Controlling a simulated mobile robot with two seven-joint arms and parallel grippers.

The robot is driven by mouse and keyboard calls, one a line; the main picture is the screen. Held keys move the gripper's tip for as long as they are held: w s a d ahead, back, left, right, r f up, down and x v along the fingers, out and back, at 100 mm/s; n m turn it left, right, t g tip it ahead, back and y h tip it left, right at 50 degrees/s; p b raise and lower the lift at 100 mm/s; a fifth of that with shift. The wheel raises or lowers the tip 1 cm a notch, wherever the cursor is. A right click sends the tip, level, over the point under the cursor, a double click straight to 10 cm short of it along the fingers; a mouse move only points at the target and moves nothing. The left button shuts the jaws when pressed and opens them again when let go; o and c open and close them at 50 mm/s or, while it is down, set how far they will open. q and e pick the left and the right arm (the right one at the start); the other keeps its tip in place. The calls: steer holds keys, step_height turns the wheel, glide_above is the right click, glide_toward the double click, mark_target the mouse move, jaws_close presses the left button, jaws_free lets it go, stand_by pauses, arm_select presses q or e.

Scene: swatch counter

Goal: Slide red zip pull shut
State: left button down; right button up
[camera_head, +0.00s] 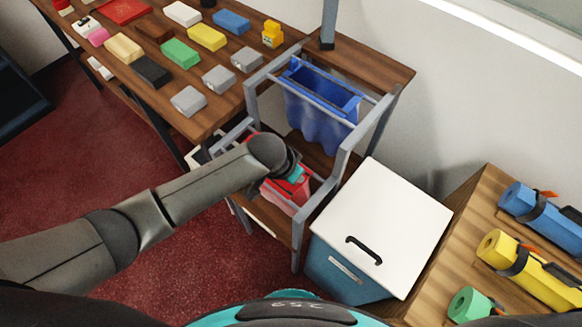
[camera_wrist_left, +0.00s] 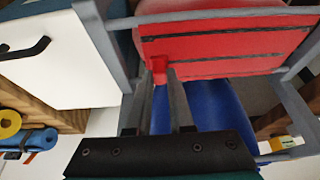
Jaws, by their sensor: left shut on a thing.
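The red pouch (camera_head: 290,190) hangs in the lower part of a grey metal frame in the head view. In the left wrist view the red pouch (camera_wrist_left: 225,38) fills the upper right, with dark lines across its face. A small red zip pull (camera_wrist_left: 159,68) stands at its lower left edge. My left gripper (camera_wrist_left: 162,82) is shut on the zip pull at its fingertips. In the head view my left wrist hides part of the pouch, and the pull cannot be made out there. My right gripper is not in view.
A blue pouch (camera_head: 320,92) hangs in the frame above the red one. A white-lidded bin (camera_head: 385,220) stands right beside the frame. A wooden counter (camera_head: 205,122) with several coloured blocks lies at upper left. Coloured rolls (camera_head: 520,262) lie on a wooden surface at right.

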arm_select(q)
steer(key=shift+s+d+f, duration=0.1)
steer(key=shift+s+d, duration=0.1)
steer(key=shift+d, duration=0.05)
steer(key=c, duration=0.8)
jaws_free()
steer(key=shift+a+r, duration=0.1)
steer(key=shift+r, duration=0.25)
steer(key=p+v, duration=0.4)
steer(key=v, duration=1)
steer(key=shift+a+r, duration=0.2)
steer(key=shift+r, duration=0.05)
steer(key=shift+s+d, duration=0.1)
steer(key=shift+s, duration=0.1)
